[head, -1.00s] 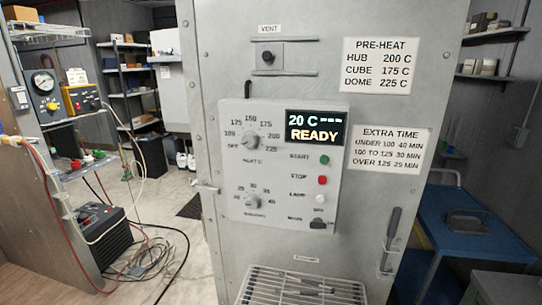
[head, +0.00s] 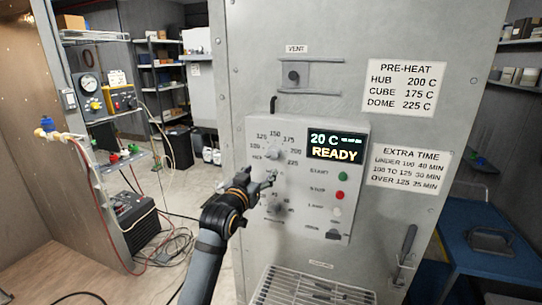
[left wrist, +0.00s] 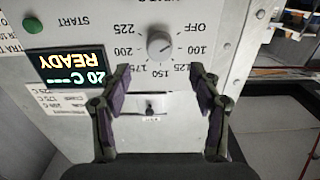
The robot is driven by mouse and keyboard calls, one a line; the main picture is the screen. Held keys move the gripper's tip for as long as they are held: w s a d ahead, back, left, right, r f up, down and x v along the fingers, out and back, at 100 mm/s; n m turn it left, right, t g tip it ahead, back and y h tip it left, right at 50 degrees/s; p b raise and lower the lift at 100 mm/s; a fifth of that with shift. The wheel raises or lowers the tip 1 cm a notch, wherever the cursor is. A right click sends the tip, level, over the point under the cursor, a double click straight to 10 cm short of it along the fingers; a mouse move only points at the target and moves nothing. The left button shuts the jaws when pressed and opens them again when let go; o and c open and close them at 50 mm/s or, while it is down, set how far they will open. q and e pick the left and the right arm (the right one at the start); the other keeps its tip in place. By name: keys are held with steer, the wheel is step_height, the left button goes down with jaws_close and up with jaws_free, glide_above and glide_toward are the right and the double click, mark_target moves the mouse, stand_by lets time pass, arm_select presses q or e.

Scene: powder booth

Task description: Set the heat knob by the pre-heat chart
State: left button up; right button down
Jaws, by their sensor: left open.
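The heat knob (head: 273,153) is a grey dial on the oven's control panel, ringed by OFF and 100 to 225. It also shows upside down in the left wrist view (left wrist: 160,45); its exact setting is too small to read surely. The pre-heat chart (head: 403,87) lists HUB 200 C, CUBE 175 C, DOME 225 C. The display (head: 336,146) reads 20 C and READY. My left gripper (head: 267,178) is just below the heat knob in the head view. In the left wrist view its fingers (left wrist: 160,70) are spread and empty, with the knob beyond their tips. My right gripper is not in view.
The minutes knob (head: 276,208), partly behind my gripper, and the green (head: 342,176), red (head: 339,195) and white (head: 337,211) buttons are close by. The vent slide (head: 294,76) is above. A wire rack (head: 310,288) juts out below, and a door handle (head: 407,245) is lower right.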

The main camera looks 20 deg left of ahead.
mark_target(271, 156)
arm_select(q)
steer(key=w+p, duration=0.1)
steer(key=w, duration=0.2)
steer(key=w+p, duration=0.2)
steer(key=w, duration=0.1)
steer(key=w+r+p, duration=0.1)
steer(key=w+p, duration=0.1)
steer(key=w, duration=0.1)
steer(key=shift+w+d, duration=0.2)
steer(key=shift+w, duration=0.5)
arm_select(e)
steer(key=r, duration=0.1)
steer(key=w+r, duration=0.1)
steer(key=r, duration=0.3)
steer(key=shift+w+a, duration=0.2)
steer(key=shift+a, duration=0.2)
arm_select(q)
steer(key=shift+c, duration=0.2)
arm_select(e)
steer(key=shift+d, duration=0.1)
arm_select(q)
steer(key=c, duration=1.1)
steer(key=shift+f, duration=0.1)
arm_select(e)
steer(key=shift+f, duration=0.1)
